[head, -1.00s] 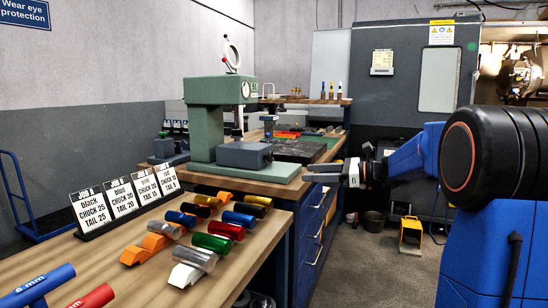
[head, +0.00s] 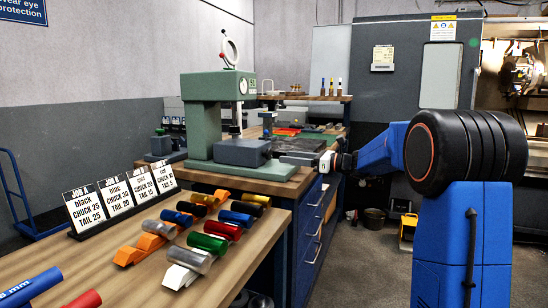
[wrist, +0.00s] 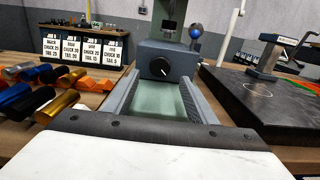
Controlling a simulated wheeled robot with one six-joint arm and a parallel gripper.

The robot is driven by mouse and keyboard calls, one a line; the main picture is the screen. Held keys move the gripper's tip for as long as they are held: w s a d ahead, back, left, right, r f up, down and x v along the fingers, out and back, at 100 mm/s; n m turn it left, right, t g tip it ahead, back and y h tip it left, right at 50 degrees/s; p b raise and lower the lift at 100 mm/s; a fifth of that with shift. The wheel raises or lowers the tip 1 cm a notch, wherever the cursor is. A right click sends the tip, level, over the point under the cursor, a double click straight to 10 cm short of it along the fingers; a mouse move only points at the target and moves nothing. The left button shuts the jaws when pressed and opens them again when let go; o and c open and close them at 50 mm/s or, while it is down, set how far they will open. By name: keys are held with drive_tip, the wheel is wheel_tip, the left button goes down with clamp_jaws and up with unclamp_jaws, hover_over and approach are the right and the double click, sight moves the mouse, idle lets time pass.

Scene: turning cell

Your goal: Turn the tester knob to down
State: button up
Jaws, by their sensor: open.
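The green tester (head: 204,122) stands on the far bench, with a grey box (head: 242,152) on its base. In the wrist view the box front (wrist: 180,66) carries a round black knob (wrist: 159,69) with a short white mark that seems to point to the lower right. My gripper (head: 325,162) is to the right of the tester in the head view. In the wrist view my gripper (wrist: 160,82) is open and empty, its two fingers reaching toward the box either side of the knob's line. The knob appears ahead of the fingertips, apart from them. The head view does not show the knob.
A dark flat plate (wrist: 265,105) with a metal stand lies right of the tester. Coloured cylinders (wrist: 45,95) lie to the left. Job cards (head: 118,202) stand on the near bench. The green base plate (wrist: 167,105) shows bare between my fingers.

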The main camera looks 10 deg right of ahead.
sight(271, 155)
drive_tip(key=x, duration=0.7)
drive_tip(key=c, duration=1.1)
